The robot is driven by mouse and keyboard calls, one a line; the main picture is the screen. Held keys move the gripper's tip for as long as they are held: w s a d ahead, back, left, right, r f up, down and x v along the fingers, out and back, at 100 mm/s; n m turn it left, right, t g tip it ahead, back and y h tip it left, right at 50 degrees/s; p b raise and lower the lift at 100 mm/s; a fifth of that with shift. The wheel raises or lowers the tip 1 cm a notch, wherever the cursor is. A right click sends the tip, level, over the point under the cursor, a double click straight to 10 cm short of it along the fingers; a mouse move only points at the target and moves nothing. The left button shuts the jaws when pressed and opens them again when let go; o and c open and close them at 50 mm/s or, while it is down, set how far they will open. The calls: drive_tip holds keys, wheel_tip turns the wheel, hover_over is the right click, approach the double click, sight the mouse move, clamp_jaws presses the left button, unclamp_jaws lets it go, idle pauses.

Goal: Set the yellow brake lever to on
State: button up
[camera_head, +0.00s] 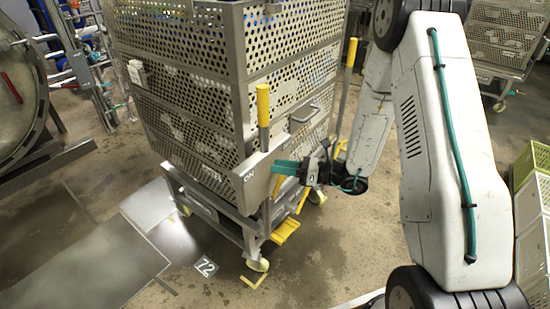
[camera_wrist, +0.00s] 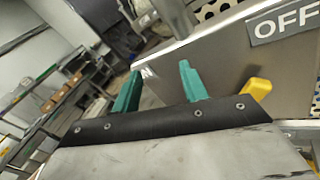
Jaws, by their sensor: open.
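A lever with a yellow grip (camera_head: 263,104) stands nearly upright at the near corner of the perforated metal trolley. Below it, a metal plate (camera_head: 262,180) carries an ON label (camera_head: 248,177). In the wrist view an OFF label (camera_wrist: 285,21) is on a metal plate at upper right. My gripper (camera_head: 277,175) is open and empty, with teal fingers, low beside the plate and below the yellow grip.
The trolley (camera_head: 190,85) fills the middle, with a second yellow-topped pole (camera_head: 351,52) behind. A yellow pedal-like part (camera_head: 285,231) sits low at its front. A round vessel opening (camera_head: 18,95) is at left, green and white crates (camera_head: 535,200) at right. Floor in front is clear.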

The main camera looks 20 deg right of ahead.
drive_tip(key=s+a+r+n+g, duration=0.3)
drive_tip(key=s+r+n+g, duration=0.2)
drive_tip(key=r+n, duration=0.1)
drive_tip(key=s+a+r+n+g+h, duration=0.1)
drive_tip(key=s+a+r+n+g, duration=0.1)
drive_tip(key=s+r+n+g, duration=0.2)
drive_tip(key=shift+s+a+r+n+g, duration=0.4)
drive_tip(key=shift+s+r+n, duration=1)
drive_tip(key=shift+r, duration=0.4)
drive_tip(key=shift+w, duration=0.2)
